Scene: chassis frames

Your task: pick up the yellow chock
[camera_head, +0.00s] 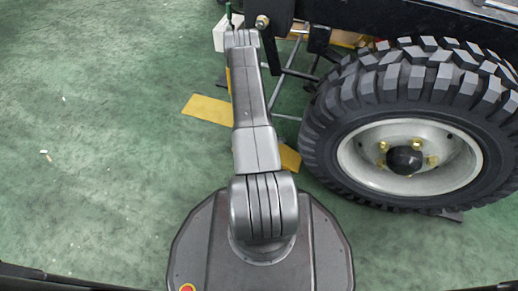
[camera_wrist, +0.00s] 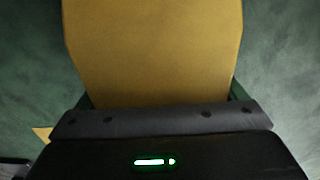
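A large yellow block, which looks like the yellow chock (camera_wrist: 155,55), fills the upper middle of the wrist view. It is very close, directly in front of the dark body of my gripper, and its far end is cut off by the frame. Dark edges show at both sides of its near end, but I cannot make out the fingertips or whether they touch it. In the head view my arm reaches away toward the top, and its end is small and partly hidden. A bit of yellow (camera_head: 229,80) shows beside the arm there; I cannot tell what it belongs to.
A big black tyre (camera_head: 405,160) with a grey hub stands to the right of my arm. A dark vehicle frame (camera_head: 400,14) crosses the top right. A flat yellow strip (camera_head: 208,108) lies on the green floor (camera_head: 90,130), which is mostly clear at left.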

